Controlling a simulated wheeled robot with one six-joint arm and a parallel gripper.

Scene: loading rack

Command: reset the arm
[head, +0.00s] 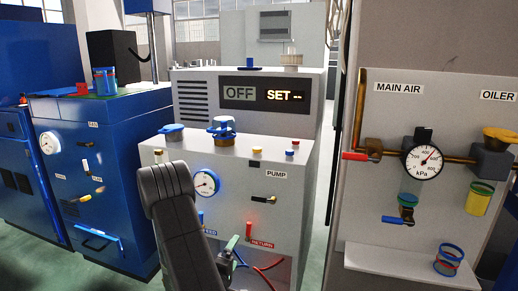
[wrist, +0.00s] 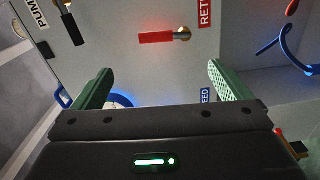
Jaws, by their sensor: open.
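My gripper (wrist: 162,78) is open in the wrist view, its two green fingers apart with nothing between them. In the head view my dark arm rises at the lower middle in front of the grey machine (head: 250,180), and my gripper (head: 232,246) shows small and partly hidden behind it, low by the RETURN label. A red-handled lever (wrist: 158,38) on the panel lies ahead of the fingers in the wrist view, apart from them.
Red and blue hoses (head: 262,272) hang close to my gripper. The PUMP gauge (head: 206,183) is on the panel beside my arm. At the right stands a panel with the MAIN AIR gauge (head: 425,161) and a shelf (head: 395,262). A blue cabinet (head: 100,150) stands left.

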